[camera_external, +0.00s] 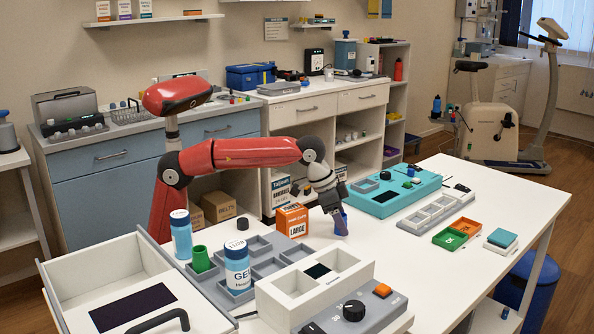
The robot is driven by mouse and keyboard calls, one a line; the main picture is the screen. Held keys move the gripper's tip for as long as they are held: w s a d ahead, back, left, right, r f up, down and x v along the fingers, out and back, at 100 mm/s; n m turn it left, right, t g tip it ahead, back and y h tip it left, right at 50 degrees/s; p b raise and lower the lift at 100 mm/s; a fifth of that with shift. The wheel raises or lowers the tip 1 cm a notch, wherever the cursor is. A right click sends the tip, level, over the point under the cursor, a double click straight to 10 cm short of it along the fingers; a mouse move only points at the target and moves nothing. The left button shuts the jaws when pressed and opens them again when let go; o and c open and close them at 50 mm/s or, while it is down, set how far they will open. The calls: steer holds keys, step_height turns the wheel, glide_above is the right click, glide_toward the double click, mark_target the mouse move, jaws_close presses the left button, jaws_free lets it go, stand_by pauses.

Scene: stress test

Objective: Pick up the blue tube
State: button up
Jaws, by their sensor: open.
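A small blue object (345,220), which looks like the blue tube, stands on the white table (420,290) to the right of the orange box. My gripper (335,220) points down right at it, with its dark fingers covering the tube's left side and part of its top. The gripper is open. I cannot tell whether the fingers are around the tube or just in front of it, or whether they touch it.
An orange box (291,221) stands close left of my gripper. A grey compartment tray (262,250), a green cup (201,259) and light blue bottles (237,270) are further left. A teal device (394,194) and white tray (436,212) lie to the right. The front right tabletop is clear.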

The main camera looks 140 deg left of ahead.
steer(key=shift+c, duration=0.4)
steer(key=c, duration=1)
steer(key=shift+o, duration=0.2)
